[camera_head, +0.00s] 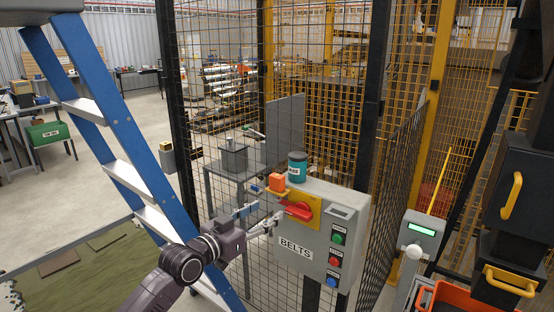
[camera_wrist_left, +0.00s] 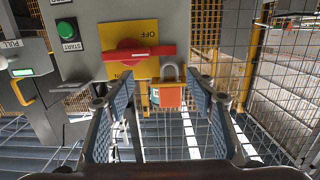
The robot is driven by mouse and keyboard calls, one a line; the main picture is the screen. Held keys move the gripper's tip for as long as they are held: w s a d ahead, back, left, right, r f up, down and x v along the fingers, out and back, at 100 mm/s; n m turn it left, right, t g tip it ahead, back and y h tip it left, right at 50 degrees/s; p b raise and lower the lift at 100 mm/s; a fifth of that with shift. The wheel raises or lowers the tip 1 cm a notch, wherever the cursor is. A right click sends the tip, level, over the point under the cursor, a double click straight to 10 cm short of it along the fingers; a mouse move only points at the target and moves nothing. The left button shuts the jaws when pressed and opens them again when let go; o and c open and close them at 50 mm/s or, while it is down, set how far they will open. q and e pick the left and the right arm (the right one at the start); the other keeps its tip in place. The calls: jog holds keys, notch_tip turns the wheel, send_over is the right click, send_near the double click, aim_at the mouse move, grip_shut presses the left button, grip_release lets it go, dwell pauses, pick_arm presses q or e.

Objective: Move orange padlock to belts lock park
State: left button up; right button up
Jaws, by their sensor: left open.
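The orange padlock (camera_head: 276,182) is at the upper left corner of the grey BELTS box (camera_head: 290,247), just above a small yellow bracket (camera_head: 271,193). In the left wrist view the padlock (camera_wrist_left: 170,96) shows its orange body and grey shackle beside the red switch handle (camera_wrist_left: 138,53). I cannot tell whether the shackle is hooked on anything. My left gripper (camera_head: 262,218) is open and empty, left of the box and below the padlock. In the wrist view the padlock appears between its spread fingers (camera_wrist_left: 163,97), apart from both. My right gripper is not in view.
The red handle (camera_head: 298,211) sits on a yellow plate and sticks out near my left fingers. A teal can (camera_head: 297,167) stands on the box top. Wire mesh fencing (camera_head: 222,100) rises behind, and a blue ladder (camera_head: 110,140) stands left. A grey table (camera_head: 213,169) shows beyond the mesh.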

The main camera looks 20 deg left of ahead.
aim_at(274, 183)
pick_arm(q)
jog(key=shift+t, duration=0.5)
jog(key=w+r, duration=0.1)
jog(key=w+r+p, duration=0.1)
jog(key=r, duration=0.3)
jog(key=shift+w+a+r, duration=0.15)
jog(key=shift+w+a, duration=0.05)
jog(key=shift+w, duration=0.2)
jog(key=shift+w+d, duration=0.1)
jog(key=shift+w, duration=0.2)
jog(key=p+x, duration=0.2)
jog(key=x, duration=0.2)
jog(key=shift+w+r, duration=0.1)
jog(key=shift+w, duration=0.1)
jog(key=shift+w+d, duration=0.2)
jog(key=shift+w, duration=0.25)
jog(key=shift+s, duration=0.1)
jog(key=c, duration=1.3)
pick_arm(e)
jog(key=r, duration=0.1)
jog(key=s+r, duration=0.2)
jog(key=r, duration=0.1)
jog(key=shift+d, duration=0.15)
